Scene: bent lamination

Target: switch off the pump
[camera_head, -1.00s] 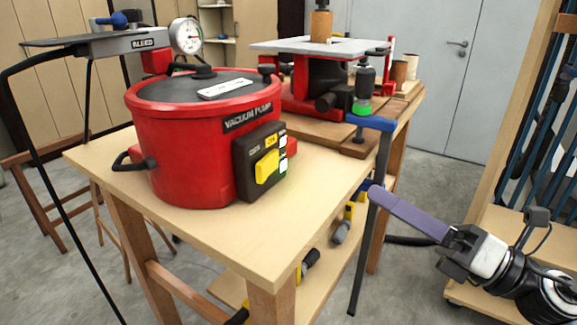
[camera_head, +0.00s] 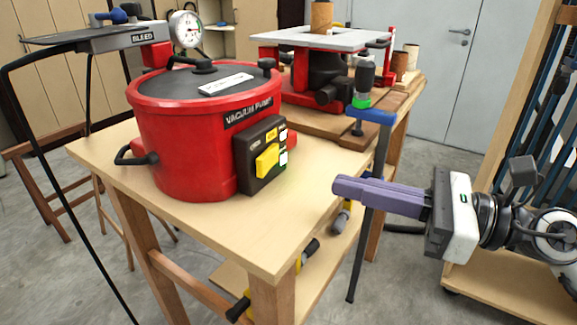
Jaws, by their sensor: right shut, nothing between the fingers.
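The red vacuum pump (camera_head: 190,145) stands on the wooden table, its label on the front rim. A black switch box (camera_head: 247,178) is on its right front side, with a yellow rocker switch (camera_head: 267,160) and small lit indicators, one green-tinged, beside it. My right gripper (camera_head: 337,188) has purple fingers, shut and empty. It points left, in front of the blue-topped clamp bar and right of the switch box, with a clear gap between them. My left gripper is not in view.
The table top (camera_head: 225,235) is bare in front of the pump. A blue-topped clamp (camera_head: 371,118) stands at the table's right edge. A red machine with a grey plate (camera_head: 322,38) stands behind. A gauge (camera_head: 186,30) and bleed arm rise at left. A wooden rack stands at right.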

